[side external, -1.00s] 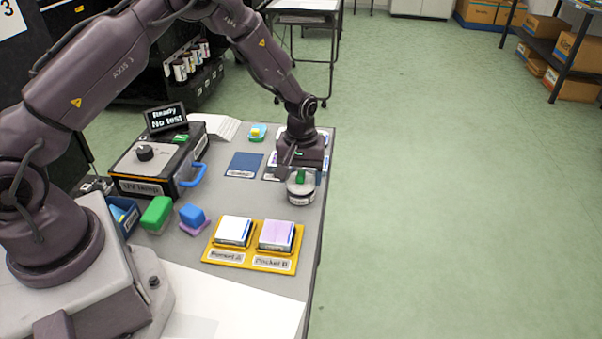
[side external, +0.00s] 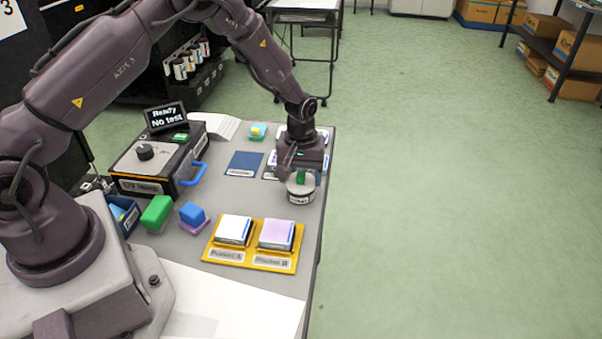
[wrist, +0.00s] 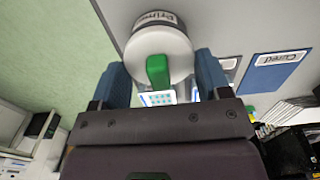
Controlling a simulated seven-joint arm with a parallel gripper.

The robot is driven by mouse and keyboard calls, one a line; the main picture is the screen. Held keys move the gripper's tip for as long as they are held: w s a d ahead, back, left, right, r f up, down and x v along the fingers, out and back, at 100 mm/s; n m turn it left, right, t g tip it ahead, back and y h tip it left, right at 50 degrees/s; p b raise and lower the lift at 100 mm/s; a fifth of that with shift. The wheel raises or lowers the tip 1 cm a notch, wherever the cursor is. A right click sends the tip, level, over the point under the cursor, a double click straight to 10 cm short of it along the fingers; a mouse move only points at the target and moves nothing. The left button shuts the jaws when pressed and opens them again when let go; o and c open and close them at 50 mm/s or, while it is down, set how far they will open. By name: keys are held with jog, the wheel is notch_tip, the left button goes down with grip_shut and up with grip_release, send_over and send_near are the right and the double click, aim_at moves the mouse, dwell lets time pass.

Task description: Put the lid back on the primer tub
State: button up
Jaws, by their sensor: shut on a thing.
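The primer tub (side external: 300,197) is a small round white tub with a dark-lettered label, near the table's right edge. Its label (wrist: 157,17) also shows in the wrist view. The round pale lid (wrist: 160,43) with an upright green grip (wrist: 158,71) is over the tub's mouth. I cannot tell whether it is fully seated or slightly raised. My gripper (side external: 301,172) is right above the tub, shut on the lid by its green grip. In the wrist view the blue fingers (wrist: 162,82) are on either side of the grip. The exact contact is partly hidden.
A yellow tray (side external: 226,257) with two pocketed blocks stands in front. A blue mat (side external: 245,165) lies to the tub's left, near a UV lamp box (side external: 150,163) with a blue handle. Green and blue blocks stand left of the tray. The table's right edge is close.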

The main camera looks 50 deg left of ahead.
jog(key=o, duration=1)
jog(key=shift+r, duration=3.5)
grip_shut()
jog(key=shift+f, duration=0.3)
